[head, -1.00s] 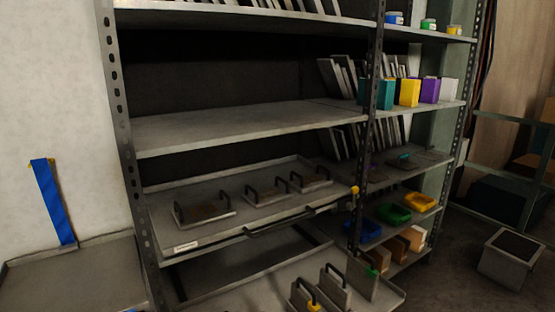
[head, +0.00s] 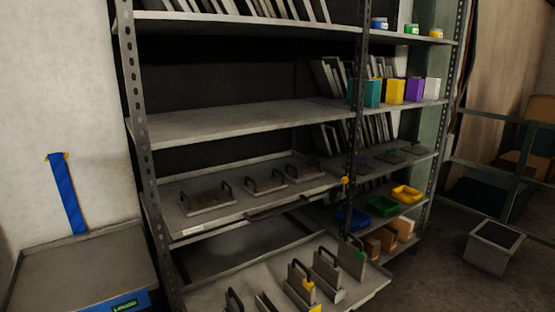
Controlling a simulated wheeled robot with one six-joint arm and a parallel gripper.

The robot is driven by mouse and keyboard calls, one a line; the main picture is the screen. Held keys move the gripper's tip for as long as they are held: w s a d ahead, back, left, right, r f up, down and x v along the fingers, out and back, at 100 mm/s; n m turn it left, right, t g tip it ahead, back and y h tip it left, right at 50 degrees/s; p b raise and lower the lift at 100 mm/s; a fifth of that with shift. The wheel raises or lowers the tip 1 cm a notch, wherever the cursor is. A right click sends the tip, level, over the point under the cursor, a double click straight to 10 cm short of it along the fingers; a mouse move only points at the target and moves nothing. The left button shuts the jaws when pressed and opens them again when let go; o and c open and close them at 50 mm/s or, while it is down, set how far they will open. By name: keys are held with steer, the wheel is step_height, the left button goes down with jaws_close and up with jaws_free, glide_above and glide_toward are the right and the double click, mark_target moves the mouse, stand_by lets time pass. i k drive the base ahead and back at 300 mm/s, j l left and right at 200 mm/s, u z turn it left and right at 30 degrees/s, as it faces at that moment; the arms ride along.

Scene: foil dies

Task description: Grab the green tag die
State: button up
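The green tag die (head: 352,258) is a grey upright plate with a handle on top and a small green tag near its right edge. It stands at the far right of a row of upright dies on the low pulled-out tray (head: 212,296). Another die (head: 301,283) with a yellow tag stands on the same tray, to the left and nearer. An untagged-looking die (head: 326,268) stands between them. My gripper is not in view.
A drawer (head: 240,212) with three flat handled dies sits above the low tray. A bench scale (head: 75,272) stands at the left. A grey box (head: 491,247) is on the floor at right.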

mark_target(353, 259)
steer(key=i+l, duration=1.35)
steer(key=l, duration=0.25)
